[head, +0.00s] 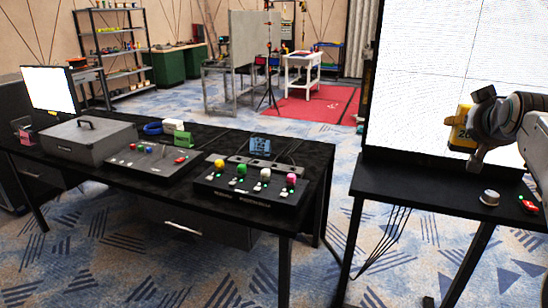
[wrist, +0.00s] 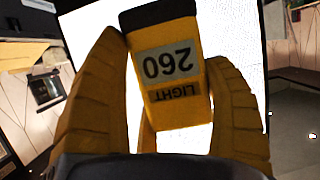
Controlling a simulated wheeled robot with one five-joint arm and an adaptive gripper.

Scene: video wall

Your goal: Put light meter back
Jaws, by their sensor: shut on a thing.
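The light meter (wrist: 172,68) is a yellow device with a black end, a grey display reading 260 and the label LIGHT, upside down in the wrist view. My gripper (wrist: 178,95) is shut on it, with a yellow finger on each side. In the head view my gripper (head: 470,122) is at the right, holding the light meter (head: 461,128) in the air in front of the large white screen, above the right black table. Part of the meter is hidden by the gripper.
A silver knob (head: 489,197) and a small red device (head: 529,205) are on the right black table (head: 425,186). The left black table (head: 305,215) holds a grey case (head: 88,137), a control panel (head: 152,163) and a button console (head: 240,195). A floor gap separates the tables.

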